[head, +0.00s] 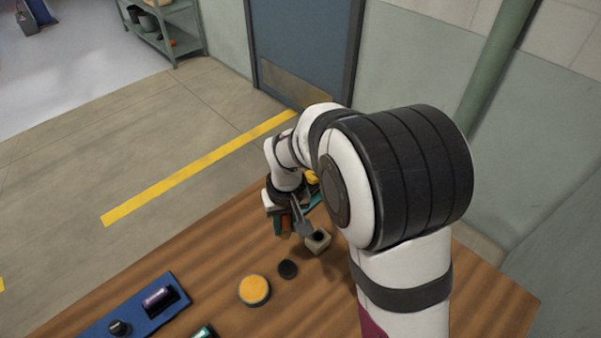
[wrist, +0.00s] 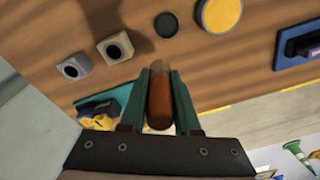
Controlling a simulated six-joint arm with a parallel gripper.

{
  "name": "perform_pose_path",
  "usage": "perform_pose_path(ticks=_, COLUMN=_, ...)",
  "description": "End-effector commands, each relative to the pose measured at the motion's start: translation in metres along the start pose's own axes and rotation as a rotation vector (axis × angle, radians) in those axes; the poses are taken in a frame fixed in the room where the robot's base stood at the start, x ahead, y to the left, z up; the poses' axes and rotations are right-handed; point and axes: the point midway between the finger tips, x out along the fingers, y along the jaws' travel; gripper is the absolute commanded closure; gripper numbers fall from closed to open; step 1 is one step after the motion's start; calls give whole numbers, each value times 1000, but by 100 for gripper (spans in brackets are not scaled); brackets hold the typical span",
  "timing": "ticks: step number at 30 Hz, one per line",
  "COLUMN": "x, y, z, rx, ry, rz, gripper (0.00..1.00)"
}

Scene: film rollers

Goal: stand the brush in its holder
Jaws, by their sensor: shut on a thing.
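My gripper (wrist: 160,76) has its two teal fingers closed on the sides of a rounded, orange-brown piece that looks like the brush's handle (wrist: 160,108). The rest of the brush is hidden, and I cannot tell its tilt. In the head view my gripper (head: 282,226) hangs over the table's far edge area, beside a beige block with a dark hole (head: 318,241). The wrist view shows this beige block (wrist: 115,47) and a grey block with a hole (wrist: 73,66), both ahead and left of the fingers. I cannot tell which one is the brush's holder. The held piece is apart from both.
A black disc (head: 287,269) and a yellow round lid (head: 254,290) lie on the wooden table. A blue tray (head: 97,330) with a purple roller (head: 158,298) is at the left. A teal tray (wrist: 122,97) with yellow things lies near the gripper. Bare wood lies between.

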Motion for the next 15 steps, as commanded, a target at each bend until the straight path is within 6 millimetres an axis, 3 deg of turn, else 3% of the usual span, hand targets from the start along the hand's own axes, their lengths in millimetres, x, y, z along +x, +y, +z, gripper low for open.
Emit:
perform_pose_path(ticks=3, x=-1, y=-9, z=30, rx=-56, ry=-62, rz=18, gripper=100)
perform_pose_path(ticks=5, x=0, y=-10, z=38, rx=-69, ry=-79, rz=24, gripper=100)
perform_pose_path(ticks=15, x=28, y=-10, z=44, rx=-74, ry=-89, rz=26, gripper=100)
